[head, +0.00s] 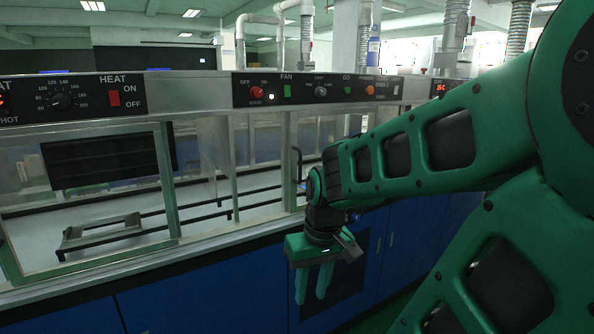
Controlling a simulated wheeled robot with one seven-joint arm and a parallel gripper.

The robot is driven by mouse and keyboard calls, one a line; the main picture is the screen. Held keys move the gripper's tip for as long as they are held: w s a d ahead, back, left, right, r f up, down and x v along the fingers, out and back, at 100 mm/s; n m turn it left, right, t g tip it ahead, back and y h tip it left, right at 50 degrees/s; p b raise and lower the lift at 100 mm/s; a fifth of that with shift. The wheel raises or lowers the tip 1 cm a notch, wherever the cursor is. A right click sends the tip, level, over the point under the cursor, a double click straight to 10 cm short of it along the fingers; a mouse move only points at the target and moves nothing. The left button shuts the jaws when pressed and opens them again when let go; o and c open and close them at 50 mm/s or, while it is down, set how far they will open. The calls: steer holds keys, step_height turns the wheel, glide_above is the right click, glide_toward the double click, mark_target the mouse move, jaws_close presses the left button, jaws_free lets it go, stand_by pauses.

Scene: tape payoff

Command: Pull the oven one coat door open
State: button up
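A metal-framed glass door (167,180) stands at the front of the machine in the head view, left of centre. A dark upright handle (298,163) shows on the frame near the centre, just left of my arm's wrist. I see no label naming oven one or the coat door, so I cannot tell which panel it is. My gripper (311,298) points down in front of the blue lower cabinet, below and slightly right of the handle. Its two green fingers are apart with nothing between them. My arm hides the panels at right.
Control panels (318,89) with switches and knobs run above the glass. A metal ledge (120,271) runs along the front, above blue cabinets (205,305). A metal stand (103,233) sits behind the glass. Pipes rise behind.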

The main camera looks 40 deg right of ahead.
steer(key=w+d+n+t, duration=0.3)
steer(key=w+t, duration=0.2)
steer(key=w, duration=0.8)
steer(key=m+t+h, duration=0.3)
steer(key=t+h, duration=0.5)
steer(key=t, duration=0.2)
glide_toward(300, 168)
steer(key=x, duration=1)
steer(key=shift+w+d, duration=0.2)
steer(key=shift+w, duration=0.05)
